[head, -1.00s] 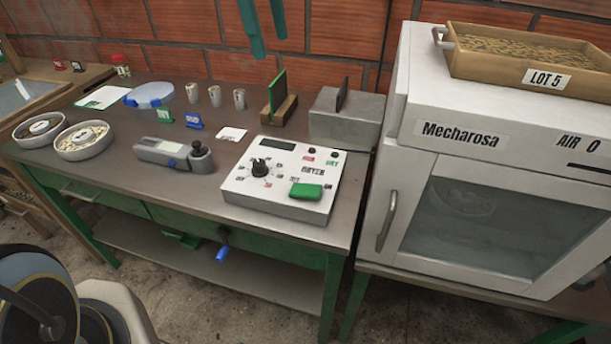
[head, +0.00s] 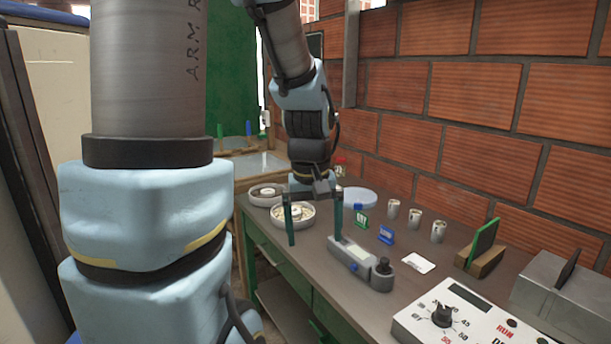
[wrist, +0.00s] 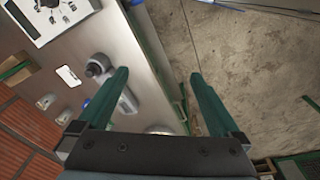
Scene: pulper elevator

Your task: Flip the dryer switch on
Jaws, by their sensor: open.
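A white control box (head: 408,321) with a black knob (head: 443,315) and a dial scale sits at the lower right of the head view, cut off by the frame. Part of it also shows at the top left of the wrist view (wrist: 72,12). No switch marked for the dryer can be made out in the current views. My gripper (head: 314,240) has two dark green fingers, apart and empty, above the left part of the bench, well left of the box. In the wrist view my gripper (wrist: 158,73) has nothing between its fingers.
A brick wall (head: 470,100) stands behind. Concrete floor (wrist: 235,45) lies beside the bench.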

